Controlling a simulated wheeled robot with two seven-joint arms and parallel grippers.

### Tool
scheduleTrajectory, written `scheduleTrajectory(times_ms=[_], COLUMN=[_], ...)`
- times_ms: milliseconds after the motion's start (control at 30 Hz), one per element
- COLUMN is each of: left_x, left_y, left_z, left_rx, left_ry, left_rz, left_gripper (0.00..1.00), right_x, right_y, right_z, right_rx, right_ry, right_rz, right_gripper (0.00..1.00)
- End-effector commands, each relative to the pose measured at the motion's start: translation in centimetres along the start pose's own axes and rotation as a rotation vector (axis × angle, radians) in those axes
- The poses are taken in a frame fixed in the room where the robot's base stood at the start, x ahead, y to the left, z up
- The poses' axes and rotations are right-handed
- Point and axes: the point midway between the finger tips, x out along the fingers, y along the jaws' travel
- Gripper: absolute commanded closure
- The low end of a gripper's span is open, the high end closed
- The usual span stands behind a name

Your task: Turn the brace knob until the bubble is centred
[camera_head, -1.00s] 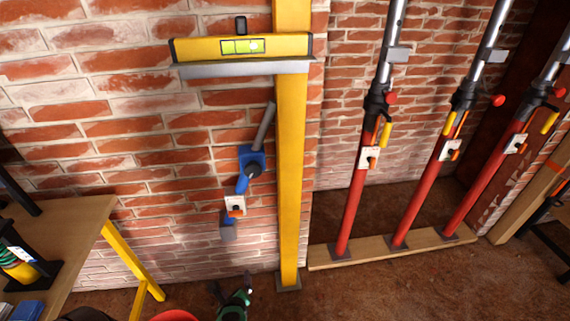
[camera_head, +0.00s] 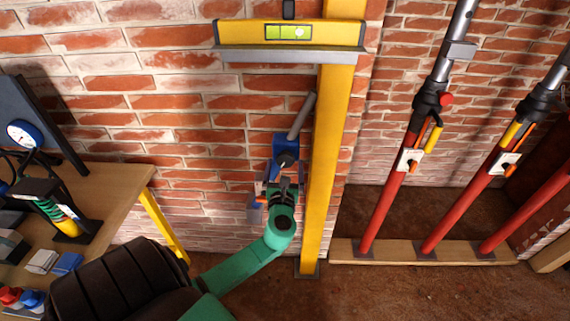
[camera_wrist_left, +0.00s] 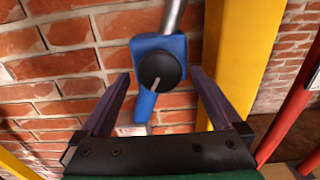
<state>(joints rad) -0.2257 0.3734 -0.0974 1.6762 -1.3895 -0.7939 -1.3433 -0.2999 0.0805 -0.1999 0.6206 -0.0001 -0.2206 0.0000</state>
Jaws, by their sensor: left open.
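The yellow spirit level (camera_head: 340,34) sits on a grey ledge against the brick wall. Its green vial (camera_head: 288,32) has a brighter patch right of the middle, which looks like the bubble but is small. Below is the blue brace (camera_head: 285,148) with a grey rod. Its round black knob (camera_wrist_left: 160,71) with a pale pointer line faces me in the left wrist view. My left gripper (camera_head: 284,182) is open in front of the brace. Its fingers stand left and right of the knob, apart from it, with bare gaps visible. My right gripper is not in view.
A yellow post (camera_head: 332,150) stands close right of the brace. Red props (camera_head: 386,205) stand on a timber plank (camera_head: 345,250) further right. A wooden bench (camera_head: 115,185) with a gauge (camera_head: 24,134) and several small items is at the left.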

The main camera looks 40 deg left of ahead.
Motion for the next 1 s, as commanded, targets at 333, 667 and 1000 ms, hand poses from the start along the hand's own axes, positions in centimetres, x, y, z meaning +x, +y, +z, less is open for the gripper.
scheduleTrajectory(times_ms=[333, 667, 1000], left_x=[0.67, 0.63, 0.60], left_y=[0.01, 0.00, -0.05], left_z=[-0.03, -0.07, -0.33], left_rx=[0.000, -0.004, -0.112], left_ry=[0.001, 0.001, 0.003], left_rz=[0.000, 0.000, 0.000], left_gripper=[0.13, 0.86, 0.86], right_x=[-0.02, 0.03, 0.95], right_y=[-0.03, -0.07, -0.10], right_z=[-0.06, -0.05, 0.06], right_rx=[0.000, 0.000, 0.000], right_ry=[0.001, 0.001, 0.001], right_rz=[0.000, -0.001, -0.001], right_gripper=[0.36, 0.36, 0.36])
